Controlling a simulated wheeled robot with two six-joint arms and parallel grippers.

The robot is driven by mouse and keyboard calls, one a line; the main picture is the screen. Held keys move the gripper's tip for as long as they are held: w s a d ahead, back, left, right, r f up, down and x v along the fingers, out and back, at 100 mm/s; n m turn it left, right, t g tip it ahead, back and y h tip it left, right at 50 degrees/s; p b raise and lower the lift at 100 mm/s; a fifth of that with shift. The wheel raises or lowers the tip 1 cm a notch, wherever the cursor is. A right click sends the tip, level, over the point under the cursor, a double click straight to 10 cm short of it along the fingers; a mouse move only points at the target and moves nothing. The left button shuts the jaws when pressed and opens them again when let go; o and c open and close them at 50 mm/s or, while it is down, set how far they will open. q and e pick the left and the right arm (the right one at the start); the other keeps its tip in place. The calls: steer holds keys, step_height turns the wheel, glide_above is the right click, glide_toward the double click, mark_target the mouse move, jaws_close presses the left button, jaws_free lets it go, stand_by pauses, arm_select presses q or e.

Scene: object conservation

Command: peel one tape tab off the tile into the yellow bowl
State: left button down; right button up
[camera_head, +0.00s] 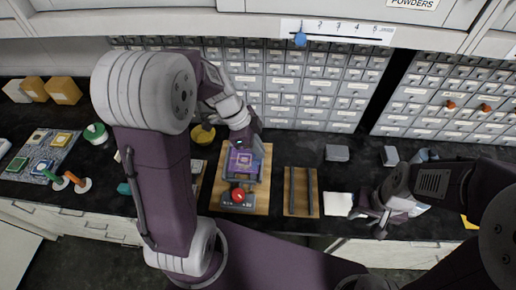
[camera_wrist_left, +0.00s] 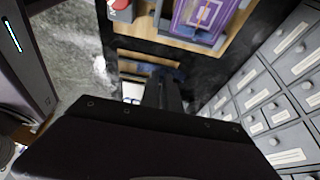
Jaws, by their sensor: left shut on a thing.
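The purple tile (camera_head: 241,161) with gold lines lies in a holder on a wooden board, and it also shows at the top of the left wrist view (camera_wrist_left: 198,16). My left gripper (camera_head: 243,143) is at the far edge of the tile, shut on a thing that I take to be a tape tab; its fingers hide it. In the left wrist view, its dark finger (camera_wrist_left: 163,95) points away past the tile. The yellow bowl (camera_head: 203,136) stands left of the gripper, partly behind my arm. My right gripper (camera_head: 372,217) is low over the counter at the right, fingers apart and empty.
A red button (camera_head: 238,195) on a grey box sits in front of the tile. A wooden board with dark rails (camera_head: 301,192) and a white sheet (camera_head: 338,204) lie to the right. Small drawers (camera_head: 300,90) line the back. Dark counter is clear behind the railed board.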

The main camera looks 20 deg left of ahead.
arm_select(q)
steer(key=shift+r+p, duration=1.3)
steer(key=shift+r, duration=0.75)
